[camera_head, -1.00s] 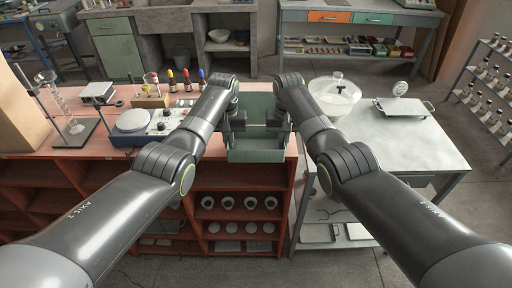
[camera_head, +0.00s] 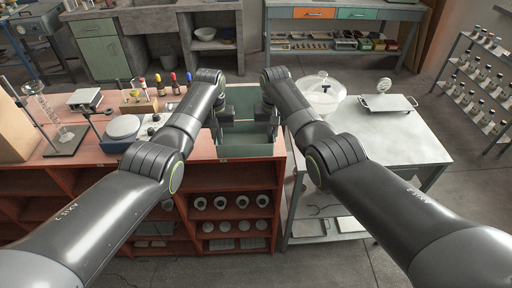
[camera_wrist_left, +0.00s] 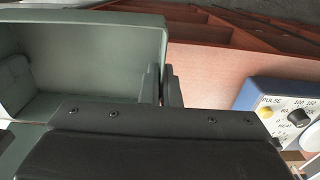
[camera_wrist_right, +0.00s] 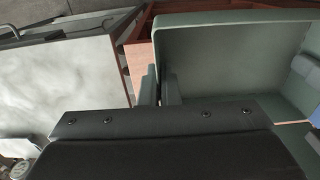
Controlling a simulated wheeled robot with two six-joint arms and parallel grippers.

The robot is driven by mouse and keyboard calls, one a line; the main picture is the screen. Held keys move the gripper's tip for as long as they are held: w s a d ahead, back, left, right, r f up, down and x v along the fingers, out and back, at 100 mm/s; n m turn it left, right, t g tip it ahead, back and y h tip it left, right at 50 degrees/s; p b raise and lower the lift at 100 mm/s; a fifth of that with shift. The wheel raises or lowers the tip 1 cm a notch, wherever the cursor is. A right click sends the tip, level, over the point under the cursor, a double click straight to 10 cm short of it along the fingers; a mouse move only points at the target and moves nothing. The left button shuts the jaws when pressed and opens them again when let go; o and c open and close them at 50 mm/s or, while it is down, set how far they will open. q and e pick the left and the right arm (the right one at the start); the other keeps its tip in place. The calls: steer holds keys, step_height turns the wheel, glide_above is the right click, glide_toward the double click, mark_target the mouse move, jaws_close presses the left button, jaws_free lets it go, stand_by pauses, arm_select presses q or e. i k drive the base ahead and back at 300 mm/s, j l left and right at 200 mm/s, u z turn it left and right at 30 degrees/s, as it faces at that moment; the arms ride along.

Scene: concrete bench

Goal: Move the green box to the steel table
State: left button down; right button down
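The green box (camera_head: 246,148), an open-topped grey-green bin, is at the right end of the red bench (camera_head: 92,156). My left gripper (camera_head: 224,120) is at its left side and my right gripper (camera_head: 268,116) at its right side. In the left wrist view, the fingers (camera_wrist_left: 162,86) sit close on both faces of the box wall (camera_wrist_left: 95,32). In the right wrist view, the fingers (camera_wrist_right: 158,86) pinch the opposite wall the same way. Whether the box bottom touches the bench is hidden. The steel table (camera_head: 400,143) stands to the right.
A glass desiccator (camera_head: 324,98) and a small tray with a dial gauge (camera_head: 385,103) stand on the steel table's back part; its front is clear. Left of the box are a hotplate (camera_head: 123,128), dropper bottles (camera_head: 174,84) and a glass-coil stand (camera_head: 62,140). A narrow gap separates bench and table.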

mark_target(380, 132)
steer(key=i+l, duration=0.1)
steer(key=l, duration=0.35)
steer(key=i+l, duration=0.1)
steer(key=l, duration=0.4)
steer(key=i+l, duration=0.1)
steer(key=l, duration=0.35)
steer(key=i+l, duration=0.1)
steer(key=l, duration=0.85)
steer(key=i+l, duration=0.15)
steer(key=l, duration=0.35)
